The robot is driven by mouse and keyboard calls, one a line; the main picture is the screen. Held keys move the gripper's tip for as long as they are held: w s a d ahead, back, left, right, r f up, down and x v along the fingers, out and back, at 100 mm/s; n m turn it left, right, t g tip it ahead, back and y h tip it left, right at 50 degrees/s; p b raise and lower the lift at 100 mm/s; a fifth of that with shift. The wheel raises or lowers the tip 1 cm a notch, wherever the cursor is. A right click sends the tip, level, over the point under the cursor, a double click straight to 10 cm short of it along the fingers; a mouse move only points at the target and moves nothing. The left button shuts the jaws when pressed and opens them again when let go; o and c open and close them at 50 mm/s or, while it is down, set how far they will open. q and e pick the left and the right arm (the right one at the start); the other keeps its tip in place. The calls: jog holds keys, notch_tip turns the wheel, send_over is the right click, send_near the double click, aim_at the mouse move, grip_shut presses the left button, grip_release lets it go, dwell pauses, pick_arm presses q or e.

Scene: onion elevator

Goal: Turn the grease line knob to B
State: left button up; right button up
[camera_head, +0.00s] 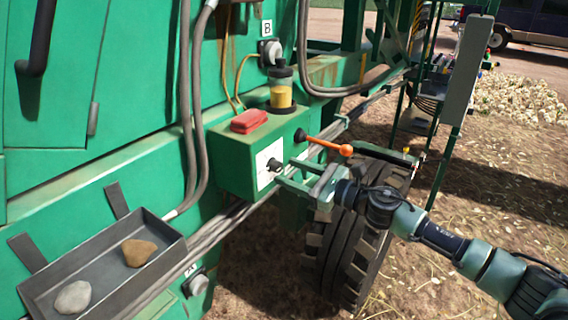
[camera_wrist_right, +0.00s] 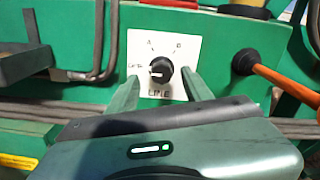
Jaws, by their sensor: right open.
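The grease line knob (camera_wrist_right: 162,70) is a small black dial on a white plate (camera_wrist_right: 187,50) in the right wrist view. Its pale pointer faces left, toward the OFF mark. The A mark is at upper left and the B mark at upper right. In the head view the knob (camera_head: 274,165) sits on the front of a green box (camera_head: 234,170). My right gripper (camera_head: 285,171) is open in front of the plate. In the wrist view its fingers stand left and right of the knob, with gaps on both sides. My left gripper is out of view.
An orange-ended lever (camera_head: 330,145) sticks out right of the plate. A red block (camera_head: 249,121) and a yellow-filled grease cup (camera_head: 281,90) are on top of the box. A grey tray (camera_head: 98,268) with two stones is at lower left. A tyre (camera_head: 352,245) is below my gripper.

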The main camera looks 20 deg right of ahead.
jog(key=shift+x, duration=1.15)
jog(key=shift+c, duration=0.3)
jog(key=shift+w+d+f, duration=0.1)
jog(key=c, duration=1)
grip_shut()
